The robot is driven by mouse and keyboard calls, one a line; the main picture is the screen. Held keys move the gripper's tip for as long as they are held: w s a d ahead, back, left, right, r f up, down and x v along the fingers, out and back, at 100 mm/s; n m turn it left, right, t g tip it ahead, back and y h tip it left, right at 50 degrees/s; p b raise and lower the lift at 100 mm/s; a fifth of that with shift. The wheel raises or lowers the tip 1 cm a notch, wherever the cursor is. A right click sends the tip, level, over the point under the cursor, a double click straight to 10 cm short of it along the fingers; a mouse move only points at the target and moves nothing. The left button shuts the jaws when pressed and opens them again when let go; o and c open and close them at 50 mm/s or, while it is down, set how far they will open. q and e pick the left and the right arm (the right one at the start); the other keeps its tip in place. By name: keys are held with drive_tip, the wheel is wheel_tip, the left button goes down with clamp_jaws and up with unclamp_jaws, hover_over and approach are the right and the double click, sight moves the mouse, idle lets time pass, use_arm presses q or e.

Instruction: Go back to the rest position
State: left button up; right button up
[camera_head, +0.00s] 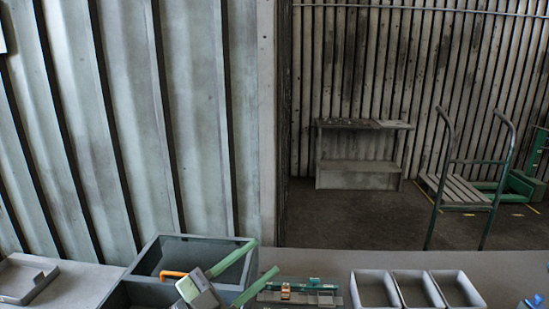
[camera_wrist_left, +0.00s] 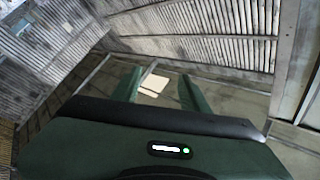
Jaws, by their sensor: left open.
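My left gripper (camera_head: 266,255) reaches in from the bottom of the head view, with its two green fingers spread apart. It is above the dark grey bin (camera_head: 155,258) and holds nothing. In the left wrist view its two green fingers (camera_wrist_left: 162,76) also stand apart, with a pale flat patch (camera_wrist_left: 154,84) visible beyond them. My right gripper cannot be made out in either view.
An orange handle (camera_head: 173,274) shows in the bin. A grey tray (camera_head: 25,279) lies at left. A green fixture (camera_head: 311,286) and three grey bins (camera_head: 417,287) stand to the right. Behind are a bench (camera_head: 360,150) and a trolley (camera_head: 462,192).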

use_arm(q)
drive_tip(key=w+a+f+n+t+y, duration=0.1)
drive_tip(key=a+f+n+t+y, duration=0.25)
drive_tip(key=a+n+y, duration=0.3)
drive_tip(key=w+a+f+n+t+y, duration=0.1)
drive_tip(key=a+f+n+t+y, duration=0.25)
drive_tip(key=a+n+y, duration=0.35)
drive_tip(key=s+a+f+n+g+y, duration=0.4)
drive_tip(key=f+y, duration=0.1)
drive_tip(key=f, duration=0.5)
drive_tip(key=s+f+g, duration=0.6)
drive_tip(key=s+f, duration=0.3)
drive_tip(key=s, duration=0.3)
drive_tip(key=s+f+g, duration=0.6)
drive_tip(key=s+f, duration=0.2)
drive_tip(key=s, duration=0.3)
wheel_tip(320, 180, down, 33)
drive_tip(key=s+g+b, duration=0.1)
drive_tip(key=s+b, duration=0.1)
drive_tip(key=b, duration=0.5)
drive_tip(key=s+a+f+b, duration=0.1)
drive_tip(key=s+f+b, duration=0.1)
drive_tip(key=s+f, duration=0.6)
drive_tip(key=s+a+f+m+g+b, duration=0.1)
drive_tip(key=s+f+b, duration=0.2)
drive_tip(key=s+f, duration=0.5)
wheel_tip(320, 180, down, 5)
drive_tip(key=shift+s+a+r+g, duration=0.2)
drive_tip(key=shift+s+g, duration=0.1)
